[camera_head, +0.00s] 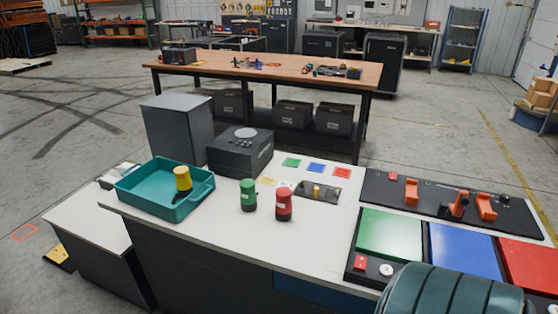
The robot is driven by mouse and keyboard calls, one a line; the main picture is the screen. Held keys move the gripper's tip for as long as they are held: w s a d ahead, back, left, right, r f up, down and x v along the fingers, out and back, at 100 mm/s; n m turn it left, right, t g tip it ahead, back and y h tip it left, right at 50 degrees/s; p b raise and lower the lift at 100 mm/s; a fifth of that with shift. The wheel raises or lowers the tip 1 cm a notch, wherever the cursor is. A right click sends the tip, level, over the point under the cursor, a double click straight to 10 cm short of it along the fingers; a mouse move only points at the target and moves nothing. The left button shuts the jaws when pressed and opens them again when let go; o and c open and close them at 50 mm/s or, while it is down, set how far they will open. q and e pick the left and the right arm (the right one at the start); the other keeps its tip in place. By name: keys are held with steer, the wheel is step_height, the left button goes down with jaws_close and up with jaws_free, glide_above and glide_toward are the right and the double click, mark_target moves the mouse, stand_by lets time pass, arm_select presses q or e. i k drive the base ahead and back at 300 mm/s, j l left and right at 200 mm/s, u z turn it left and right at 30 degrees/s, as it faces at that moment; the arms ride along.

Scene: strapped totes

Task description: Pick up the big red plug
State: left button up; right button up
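The big red plug (284,203) stands upright on the white worktop, near the middle of the view. A green plug (248,195) of similar size stands just to its left, with a small gap at most. A yellow plug (182,180) stands or leans inside the teal tray (193,205) at the left of the worktop. Neither of my grippers shows in the head view, so I cannot see what they hold.
Behind the plugs are a black box (240,158), coloured squares (315,168) and a dark plate (318,193) with a small yellow piece. At right are green (390,233), blue (465,250) and red panels. A dark teal rounded body hides the lower right.

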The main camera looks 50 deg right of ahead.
mark_target(284, 209)
steer(key=i+j, duration=0.4)
steer(key=j, duration=0.15)
steer(key=i+j, duration=0.4)
steer(key=j+z, duration=0.1)
steer(key=z, duration=2.2)
